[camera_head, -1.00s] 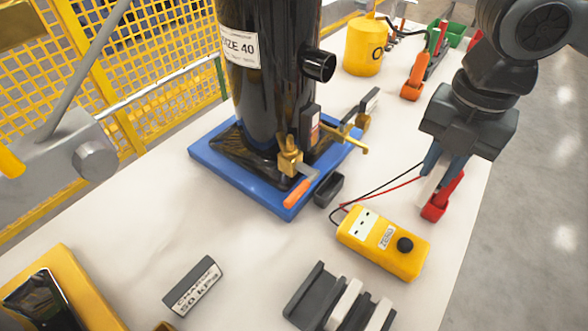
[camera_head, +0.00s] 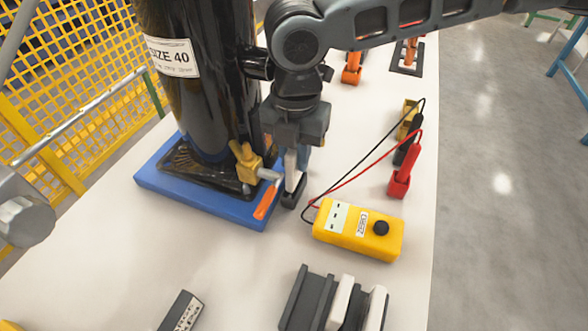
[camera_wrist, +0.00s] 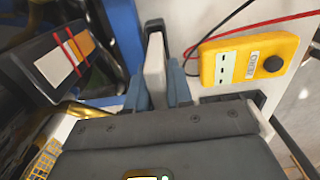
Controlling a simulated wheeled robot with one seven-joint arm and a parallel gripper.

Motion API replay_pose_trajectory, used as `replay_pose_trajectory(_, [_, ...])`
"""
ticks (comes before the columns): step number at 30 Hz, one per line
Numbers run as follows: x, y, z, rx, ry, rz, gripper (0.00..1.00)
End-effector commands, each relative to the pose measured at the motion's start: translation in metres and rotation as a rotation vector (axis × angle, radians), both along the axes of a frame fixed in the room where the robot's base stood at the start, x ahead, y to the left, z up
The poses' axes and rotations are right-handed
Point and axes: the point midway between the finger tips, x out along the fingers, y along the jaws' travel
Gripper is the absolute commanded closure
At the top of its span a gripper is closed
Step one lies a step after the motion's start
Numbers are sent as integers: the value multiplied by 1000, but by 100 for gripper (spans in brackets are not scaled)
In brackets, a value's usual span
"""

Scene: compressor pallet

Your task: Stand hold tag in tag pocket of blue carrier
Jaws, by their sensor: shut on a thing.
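The hold tag (camera_head: 291,180) is a pale, narrow plate, held upright in my gripper (camera_head: 296,160). In the wrist view the tag (camera_wrist: 155,62) sits between the blue fingers of my gripper (camera_wrist: 158,90). The small black tag pocket (camera_head: 291,202) stands at the right corner of the blue carrier (camera_head: 205,205). The tag's lower end is at the mouth of the pocket. The pocket (camera_wrist: 154,24) shows at the tag's far end in the wrist view. How deep the tag reaches into it cannot be told.
A tall black compressor (camera_head: 200,95) stands on the carrier. A brass valve (camera_head: 247,162) and an orange handle (camera_head: 266,203) are close left of my gripper. A yellow meter (camera_head: 358,234) with leads lies to the right. A rack (camera_head: 310,300) with pale tags stands in front.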

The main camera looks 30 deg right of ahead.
Motion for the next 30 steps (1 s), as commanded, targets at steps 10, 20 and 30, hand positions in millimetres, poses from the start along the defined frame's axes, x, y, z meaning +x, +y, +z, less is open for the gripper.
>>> replay_pose_trajectory(10, [1, 2, -35, -1, 2, 0, 100])
replay_pose_trajectory(20, [1, 1, -42, 0, 0, -1, 100])
replay_pose_trajectory(30, [1, 1, -44, 1, 1, -1, 60])
